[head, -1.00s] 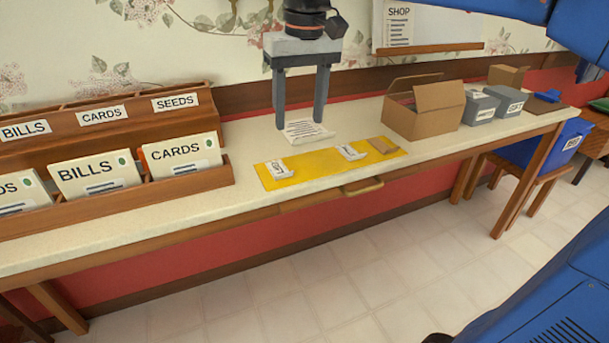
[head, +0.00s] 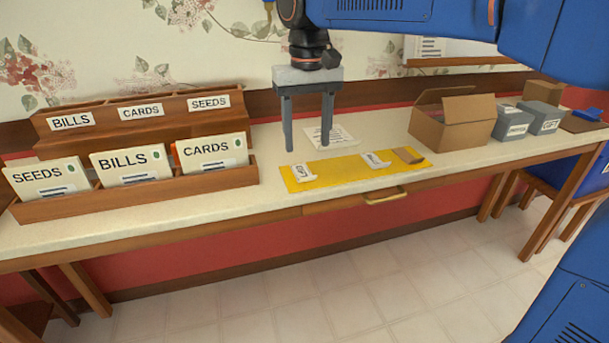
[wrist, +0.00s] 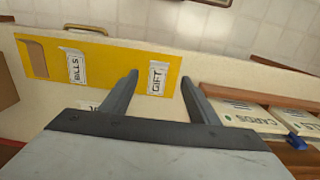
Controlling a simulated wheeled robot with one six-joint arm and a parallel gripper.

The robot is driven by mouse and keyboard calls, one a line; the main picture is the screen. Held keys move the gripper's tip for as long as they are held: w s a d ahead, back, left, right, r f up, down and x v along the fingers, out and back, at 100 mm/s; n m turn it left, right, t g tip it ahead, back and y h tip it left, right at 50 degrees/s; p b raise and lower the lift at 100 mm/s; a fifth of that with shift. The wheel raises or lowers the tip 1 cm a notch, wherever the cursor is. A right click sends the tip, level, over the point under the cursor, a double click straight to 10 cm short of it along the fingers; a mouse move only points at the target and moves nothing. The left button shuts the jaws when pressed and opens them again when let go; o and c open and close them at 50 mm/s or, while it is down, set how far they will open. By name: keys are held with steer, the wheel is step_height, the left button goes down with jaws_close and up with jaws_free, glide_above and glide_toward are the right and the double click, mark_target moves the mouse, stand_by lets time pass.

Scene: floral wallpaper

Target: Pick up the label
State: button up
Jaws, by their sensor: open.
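The white GIFT label (head: 303,172) lies at the left end of a yellow mat (head: 340,170) on the long counter. In the wrist view the GIFT label (wrist: 157,78) appears between the fingertips. A second white label, reading BILLS in the wrist view (wrist: 77,67), lies further along the mat (head: 376,160). A brown piece (head: 408,155) lies at the mat's right end. My gripper (head: 307,148) is open and empty, pointing down just behind the GIFT label in the head view. Its fingers (wrist: 159,77) seem above the counter; the exact gap is unclear.
A wooden sorter (head: 140,195) with BILLS, CARDS and SEEDS cards stands left. A printed sheet (head: 332,137) lies behind the mat. An open cardboard box (head: 455,122) and grey boxes (head: 512,122) stand right. A drawer handle (head: 385,196) is on the counter's front.

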mark_target(307, 170)
steer(key=shift+f, duration=4.65)
steer(key=c, duration=1.1)
